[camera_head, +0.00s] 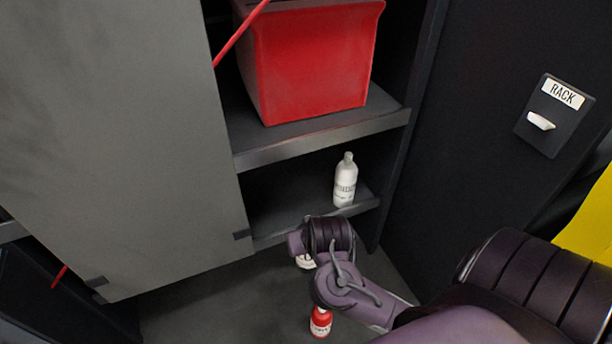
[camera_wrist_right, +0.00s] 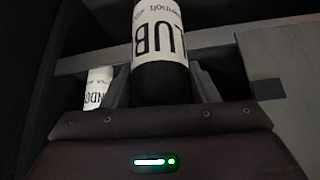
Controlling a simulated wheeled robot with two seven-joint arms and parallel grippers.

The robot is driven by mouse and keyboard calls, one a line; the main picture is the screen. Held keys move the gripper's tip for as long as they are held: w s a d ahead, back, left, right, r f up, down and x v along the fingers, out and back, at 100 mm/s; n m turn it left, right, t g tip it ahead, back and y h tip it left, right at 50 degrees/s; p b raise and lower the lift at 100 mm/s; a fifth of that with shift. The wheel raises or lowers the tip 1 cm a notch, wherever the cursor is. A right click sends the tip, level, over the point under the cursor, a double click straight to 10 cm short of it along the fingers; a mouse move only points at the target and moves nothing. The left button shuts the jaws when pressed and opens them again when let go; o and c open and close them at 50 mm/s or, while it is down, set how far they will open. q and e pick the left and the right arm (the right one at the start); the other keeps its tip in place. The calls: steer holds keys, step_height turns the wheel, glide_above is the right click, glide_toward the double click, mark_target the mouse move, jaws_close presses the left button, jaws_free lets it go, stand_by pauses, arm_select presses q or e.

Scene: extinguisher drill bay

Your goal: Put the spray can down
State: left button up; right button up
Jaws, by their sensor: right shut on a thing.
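The spray can (camera_wrist_right: 160,80), dark with a white label reading "LUB", stands between the fingers of my right gripper (camera_wrist_right: 165,88) in the right wrist view. The gripper is shut on it. In the head view my right gripper (camera_head: 301,250) is in front of the lower shelf, mostly hidden by my own wrist. Only a small whitish patch shows under it, and I cannot tell whether that is the can. My left gripper is not in view.
A white bottle (camera_head: 345,182) stands on the lower shelf (camera_head: 285,205). A red bin (camera_head: 310,65) sits on the shelf above. A red container (camera_head: 320,322) is low, beside my arm. A grey door panel (camera_head: 110,130) is left. A "RACK" switch plate (camera_head: 556,114) is right.

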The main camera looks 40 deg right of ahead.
steer(key=w+d, duration=0.2)
steer(key=w, duration=0.5)
steer(key=w+d, duration=0.3)
steer(key=w, duration=0.4)
steer(key=shift+d+f, duration=0.15)
steer(key=shift+d, duration=0.1)
steer(key=shift+f, duration=0.1)
steer(key=o, duration=1.6)
steer(key=shift+f, duration=0.1)
steer(key=shift+c, duration=0.2)
